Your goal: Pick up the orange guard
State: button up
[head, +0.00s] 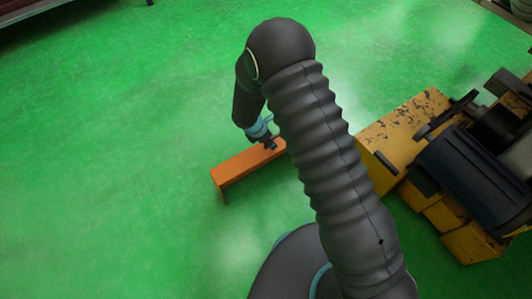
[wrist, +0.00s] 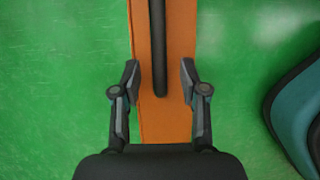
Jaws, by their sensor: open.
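The orange guard (head: 240,168) stands on the green floor in the head view, a long low orange piece left of my arm. Its right end is hidden behind my arm. In the wrist view the guard (wrist: 178,120) runs from top to bottom of the picture, with a dark bar (wrist: 159,50) along its top face. My gripper (wrist: 160,78) is open, with one finger to each side of the dark bar and neither touching it. In the head view my gripper (head: 271,146) is just over the guard near its right part. How high it is above the guard is hard to tell.
A worn yellow machine (head: 405,135) with dark cylindrical parts stands to the right, close to my arm. The green floor (head: 110,130) left of the guard is clear. A dark-edged object (head: 30,10) is at the top left.

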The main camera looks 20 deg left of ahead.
grip_shut()
jog(key=shift+r, duration=0.1)
jog(key=shift+r, duration=0.1)
